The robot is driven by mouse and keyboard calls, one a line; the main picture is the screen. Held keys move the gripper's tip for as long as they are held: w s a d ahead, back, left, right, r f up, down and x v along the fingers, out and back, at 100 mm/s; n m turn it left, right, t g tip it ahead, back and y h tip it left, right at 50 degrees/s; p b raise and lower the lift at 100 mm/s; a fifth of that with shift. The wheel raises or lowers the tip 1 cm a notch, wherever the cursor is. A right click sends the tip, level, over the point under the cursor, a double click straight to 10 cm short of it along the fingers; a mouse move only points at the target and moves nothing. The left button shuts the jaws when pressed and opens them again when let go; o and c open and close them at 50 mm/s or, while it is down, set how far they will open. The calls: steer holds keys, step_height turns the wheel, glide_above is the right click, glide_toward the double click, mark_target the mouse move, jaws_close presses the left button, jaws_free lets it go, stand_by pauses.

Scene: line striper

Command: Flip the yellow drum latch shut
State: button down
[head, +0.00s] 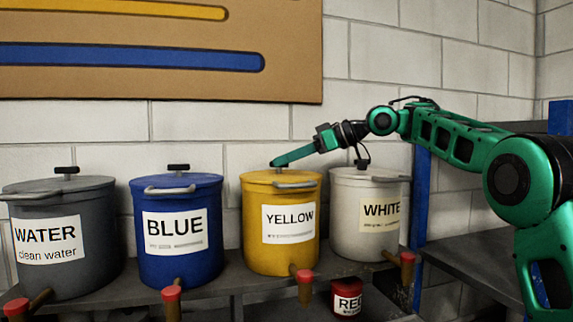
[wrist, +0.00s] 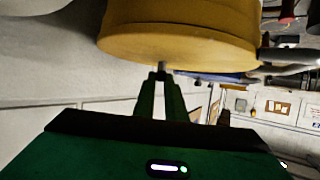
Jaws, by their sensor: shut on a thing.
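The yellow drum (head: 257,228) stands upright on the shelf, labelled YELLOW, with its lid on. A grey bar latch (head: 296,185) lies roughly level across the front of its rim. My gripper (head: 274,163) reaches in from the right, its fingertips at the top of the lid, where they hide any knob. In the wrist view the yellow drum (wrist: 180,40) fills the top. My gripper (wrist: 162,74) has its fingers close together there, shut on a small grey piece (wrist: 163,66) at the drum's edge. I cannot tell which part this piece is.
The grey WATER drum (head: 95,255), the BLUE drum (head: 180,265) and the WHITE drum (head: 345,215) stand beside it. Red-capped taps (head: 304,276) stick out in front. A small RED can (head: 346,285) sits low. A brick wall (head: 370,60) stands behind.

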steer(key=shift+w+d+r+n+g, duration=0.2)
steer(key=shift+w+n+g, duration=0.2)
steer(key=shift+g, duration=0.1)
stand_by(0.3)
steer(key=c, duration=1.8)
jaws_free()
steer(key=shift+f, duration=0.1)
steer(key=shift+s, duration=0.15)
steer(key=v, duration=1)
steer(key=shift+d, duration=0.4)
